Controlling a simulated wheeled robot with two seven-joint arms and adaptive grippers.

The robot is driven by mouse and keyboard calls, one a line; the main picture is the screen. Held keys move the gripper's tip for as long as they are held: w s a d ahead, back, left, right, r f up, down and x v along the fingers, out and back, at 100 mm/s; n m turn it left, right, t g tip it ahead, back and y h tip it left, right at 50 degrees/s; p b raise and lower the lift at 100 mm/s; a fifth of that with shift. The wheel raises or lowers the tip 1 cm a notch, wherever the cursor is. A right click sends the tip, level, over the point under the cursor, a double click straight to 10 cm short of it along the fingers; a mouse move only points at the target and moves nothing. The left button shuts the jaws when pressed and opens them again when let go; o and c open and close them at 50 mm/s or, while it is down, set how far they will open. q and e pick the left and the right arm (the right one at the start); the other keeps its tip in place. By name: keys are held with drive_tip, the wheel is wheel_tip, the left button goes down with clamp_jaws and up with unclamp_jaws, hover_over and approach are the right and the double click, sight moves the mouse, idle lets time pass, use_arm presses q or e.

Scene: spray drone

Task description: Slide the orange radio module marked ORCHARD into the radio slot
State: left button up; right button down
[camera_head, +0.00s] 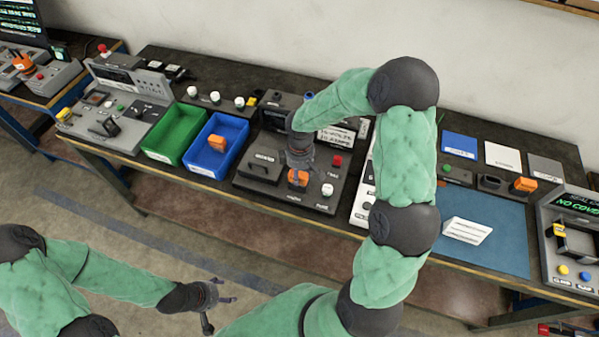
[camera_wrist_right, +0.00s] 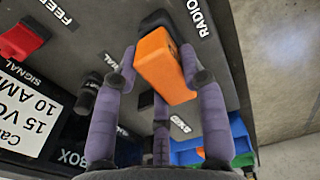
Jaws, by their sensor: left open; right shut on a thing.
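My right gripper (camera_head: 297,172) is shut on an orange module (camera_head: 299,178) low over the dark panel box (camera_head: 262,196). In the right wrist view the orange module (camera_wrist_right: 165,65) sits between the purple-grey fingers (camera_wrist_right: 155,72). Its far end meets a black block (camera_wrist_right: 157,19) beside the RADIO label (camera_wrist_right: 199,18). I cannot tell whether the module is touching the slot or partly inside it. No ORCHARD marking is legible. My left gripper (camera_head: 222,291) is open and empty, in front of the bench over the floor.
A blue bin (camera_head: 205,171) holds another orange block (camera_head: 217,143); a green bin (camera_head: 168,156) stands left of it. The panel has a red button (camera_head: 337,160) and a white knob (camera_head: 327,190). A further orange block (camera_head: 525,184) lies right, behind a blue mat (camera_head: 500,240).

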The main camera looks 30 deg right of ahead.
sight(300, 172)
drive_tip(key=shift+f+b, duration=0.45)
drive_tip(key=shift+f, duration=0.2)
drive_tip(key=c, duration=0.6)
unclamp_jaws()
drive_tip(key=shift+c, duration=0.2)
wheel_tip(300, 172, up, 12)
idle(0.4)
